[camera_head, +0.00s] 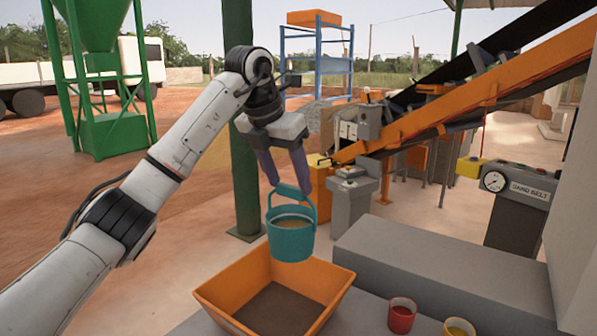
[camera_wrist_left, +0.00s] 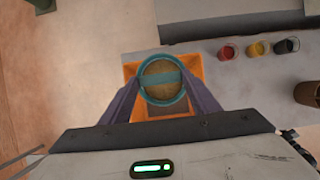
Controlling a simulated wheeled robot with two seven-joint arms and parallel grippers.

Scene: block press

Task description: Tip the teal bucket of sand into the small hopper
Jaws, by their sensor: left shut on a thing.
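The teal bucket (camera_head: 291,239) hangs upright with sand inside, above the far part of the orange hopper (camera_head: 324,283). My left gripper (camera_head: 288,188) is shut on the bucket's handle from above. In the left wrist view the bucket (camera_wrist_left: 163,80) shows from above between the two fingers of the left gripper (camera_wrist_left: 162,90), with the handle crossing its round opening and tan sand below. The orange hopper (camera_wrist_left: 130,70) shows beneath it. In the head view the hopper's floor looks dark. My right gripper is in neither view.
On the grey bench, a red cup (camera_head: 401,318) and a yellow cup (camera_head: 458,329) stand right of the hopper. The left wrist view also shows a dark bucket (camera_wrist_left: 287,45) and a brown container (camera_wrist_left: 306,93). A raised grey block (camera_head: 440,270) and a green post (camera_head: 246,190) stand nearby.

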